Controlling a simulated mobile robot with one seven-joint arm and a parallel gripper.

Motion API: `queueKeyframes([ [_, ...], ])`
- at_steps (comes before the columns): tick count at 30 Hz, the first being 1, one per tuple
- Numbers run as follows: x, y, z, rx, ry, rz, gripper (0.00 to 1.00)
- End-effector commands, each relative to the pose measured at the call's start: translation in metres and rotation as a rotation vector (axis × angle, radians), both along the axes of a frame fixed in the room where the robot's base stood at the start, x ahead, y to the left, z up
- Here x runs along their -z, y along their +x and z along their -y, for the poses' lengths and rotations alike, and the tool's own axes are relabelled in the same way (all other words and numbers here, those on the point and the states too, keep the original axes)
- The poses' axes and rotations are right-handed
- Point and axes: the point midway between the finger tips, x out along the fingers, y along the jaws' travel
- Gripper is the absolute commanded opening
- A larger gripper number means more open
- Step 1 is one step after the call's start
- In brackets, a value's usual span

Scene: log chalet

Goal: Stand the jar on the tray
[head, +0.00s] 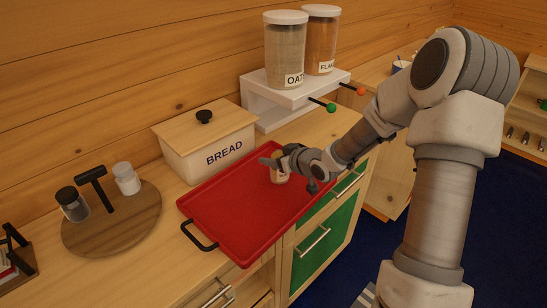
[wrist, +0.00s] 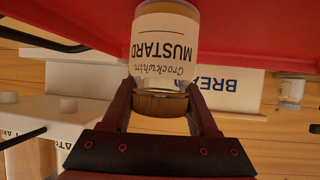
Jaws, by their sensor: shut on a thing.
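The jar is a small glass jar with a wooden lid and a white label reading MUSTARD. In the wrist view the jar (wrist: 165,45) is upside down in the picture, like the bread box lettering, so it is upright. My gripper (wrist: 160,98) is shut on it around its lid end. In the head view the jar (head: 280,176) is partly hidden under my gripper (head: 275,162). It is over the far right part of the red tray (head: 238,215). I cannot tell whether its base touches the tray. The rest of the tray is bare.
A white bread box (head: 208,148) stands close behind the tray. A white shelf (head: 290,95) with two large canisters and knobbed pegs is behind my gripper. A round board (head: 112,225) with two shakers lies left. The counter's front edge runs along the tray.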

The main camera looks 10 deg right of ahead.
Motion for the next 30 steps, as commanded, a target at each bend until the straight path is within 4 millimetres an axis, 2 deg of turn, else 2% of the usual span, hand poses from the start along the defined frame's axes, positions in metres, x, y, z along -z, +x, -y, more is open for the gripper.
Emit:
queueKeyframes([
  [1,0.002,0.000,0.000,0.000,0.000,0.000,0.62],
  [6,0.001,0.000,0.000,0.000,0.000,0.000,0.90],
  [17,-0.004,0.000,0.000,0.000,0.000,0.000,0.90],
  [20,-0.010,-0.010,0.006,0.002,-0.001,0.000,0.90],
  [30,-0.046,-0.067,0.035,0.003,-0.002,0.000,0.90],
])
